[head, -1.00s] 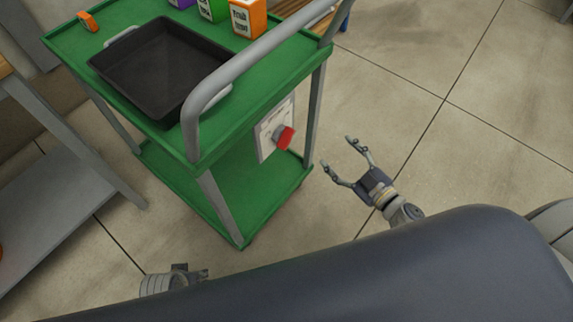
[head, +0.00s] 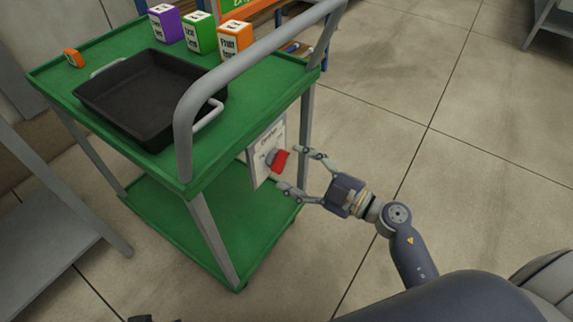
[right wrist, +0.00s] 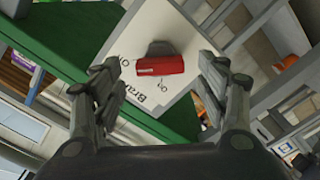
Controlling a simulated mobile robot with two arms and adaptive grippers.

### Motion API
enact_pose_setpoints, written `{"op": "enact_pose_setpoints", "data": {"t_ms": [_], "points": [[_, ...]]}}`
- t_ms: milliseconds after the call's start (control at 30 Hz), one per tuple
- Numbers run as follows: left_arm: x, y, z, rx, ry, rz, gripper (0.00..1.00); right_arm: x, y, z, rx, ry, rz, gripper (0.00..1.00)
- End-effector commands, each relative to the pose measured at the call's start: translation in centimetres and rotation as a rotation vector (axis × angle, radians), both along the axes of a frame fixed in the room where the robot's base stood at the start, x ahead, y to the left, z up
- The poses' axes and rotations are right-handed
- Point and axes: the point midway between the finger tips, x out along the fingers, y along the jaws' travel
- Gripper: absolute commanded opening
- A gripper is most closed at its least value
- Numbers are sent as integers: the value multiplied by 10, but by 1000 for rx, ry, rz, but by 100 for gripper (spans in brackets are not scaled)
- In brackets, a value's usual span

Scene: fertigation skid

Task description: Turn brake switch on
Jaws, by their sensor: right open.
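The brake switch is a red knob (head: 279,160) on a white labelled panel (head: 262,153), fixed to the side of the green cart below its top. In the right wrist view the red knob (right wrist: 156,65) lies between the fingers, further off, with a grey piece behind it and partly legible lettering on the panel (right wrist: 176,100). My right gripper (head: 296,170) is open and empty, its fingertips close to the panel on either side of the knob. I cannot tell whether they touch it. Of my left gripper, only a dark part (head: 150,319) may show at the bottom edge.
The green cart (head: 210,222) has a grey push handle (head: 240,62) above the panel. A black tray (head: 150,98) and purple, green and orange boxes (head: 236,40) stand on top. A grey table (head: 55,235) is at left.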

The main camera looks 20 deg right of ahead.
Motion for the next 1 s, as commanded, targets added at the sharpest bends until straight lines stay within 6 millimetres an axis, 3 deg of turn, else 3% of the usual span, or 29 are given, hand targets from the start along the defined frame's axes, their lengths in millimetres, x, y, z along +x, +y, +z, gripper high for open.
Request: {"op": "enact_pose_setpoints", "data": {"t_ms": [200, 533, 567, 700, 767, 1000], "points": [[-2, 0, 8, -1, -7, 1, 40, 20, 15, 0, 0, -2, 0, 67], [-4, 1, 9, 0, -1, 1, 40, 23, 18, 0, 0, 1, -1, 67], [-4, 1, 9, 0, -1, 1, 40, 23, 18, 0, 1, 1, 0, 65], [-4, 1, 9, 0, -2, 1, 40, 23, 18, 0, 0, 0, 0, 33], [-4, 1, 9, 0, -3, 1, 40, 23, 18, 0, 0, 0, 0, 23], [-3, 1, 10, 0, -6, 1, 40, 23, 18, 0, -6, -3, 0, 23]]}}
